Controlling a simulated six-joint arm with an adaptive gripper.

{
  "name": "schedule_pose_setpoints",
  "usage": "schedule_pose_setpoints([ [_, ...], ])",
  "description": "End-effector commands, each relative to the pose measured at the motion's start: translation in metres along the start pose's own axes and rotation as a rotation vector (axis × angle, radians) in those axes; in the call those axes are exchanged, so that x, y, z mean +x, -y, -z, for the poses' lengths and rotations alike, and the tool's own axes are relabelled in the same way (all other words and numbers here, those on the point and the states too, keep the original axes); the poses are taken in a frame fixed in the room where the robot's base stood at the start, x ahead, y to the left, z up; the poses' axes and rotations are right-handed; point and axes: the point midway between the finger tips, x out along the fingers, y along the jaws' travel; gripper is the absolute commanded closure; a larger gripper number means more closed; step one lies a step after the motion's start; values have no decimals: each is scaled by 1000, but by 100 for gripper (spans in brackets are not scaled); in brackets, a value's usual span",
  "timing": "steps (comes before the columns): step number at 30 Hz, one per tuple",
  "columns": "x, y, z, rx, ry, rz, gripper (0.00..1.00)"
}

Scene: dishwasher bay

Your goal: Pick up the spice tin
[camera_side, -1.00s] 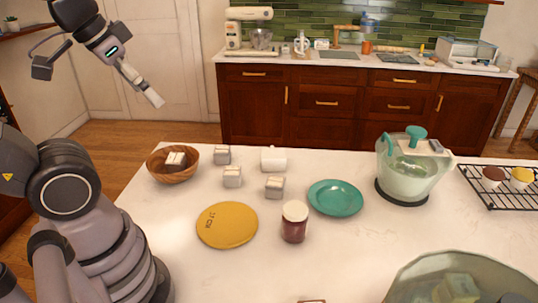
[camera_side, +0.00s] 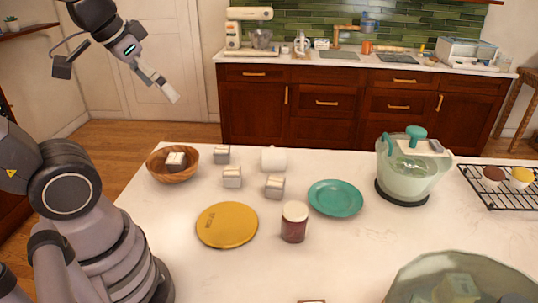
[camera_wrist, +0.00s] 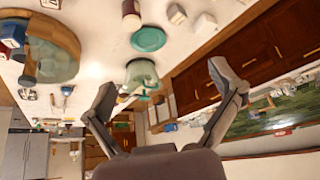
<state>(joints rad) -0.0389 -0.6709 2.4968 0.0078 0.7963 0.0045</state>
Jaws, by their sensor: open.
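Several small pale block-like tins are in the side view, and I cannot tell which is the spice tin. One tin (camera_side: 222,155) stands at the back, one (camera_side: 232,177) is nearer, and one (camera_side: 274,187) is to the right. Another tin (camera_side: 175,161) sits inside a wooden bowl (camera_side: 160,174). Two pale blocks show near the top of the wrist view (camera_wrist: 177,14). My gripper (camera_side: 173,96) is raised behind and above the bowl, away from the table. In the wrist view my gripper (camera_wrist: 162,77) has its fingers wide apart with nothing between them.
A yellow round board (camera_side: 227,226), a dark red jar with a pale lid (camera_side: 294,226), a teal plate (camera_side: 336,198) and a white mug (camera_side: 274,159) stand near the tins. A pitcher (camera_side: 408,175), a wire rack (camera_side: 500,190) and a glass bowl (camera_side: 460,268) are to the right.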

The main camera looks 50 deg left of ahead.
Motion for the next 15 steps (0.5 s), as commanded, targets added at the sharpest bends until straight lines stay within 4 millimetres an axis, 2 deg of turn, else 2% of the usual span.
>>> schedule_pose_setpoints([
  [5,60,38,57,-82,-64,85,9],
  [9,118,86,89,-141,-139,157,9],
  [12,160,124,99,-180,-193,206,9],
  [15,200,163,97,-220,-248,252,9],
])
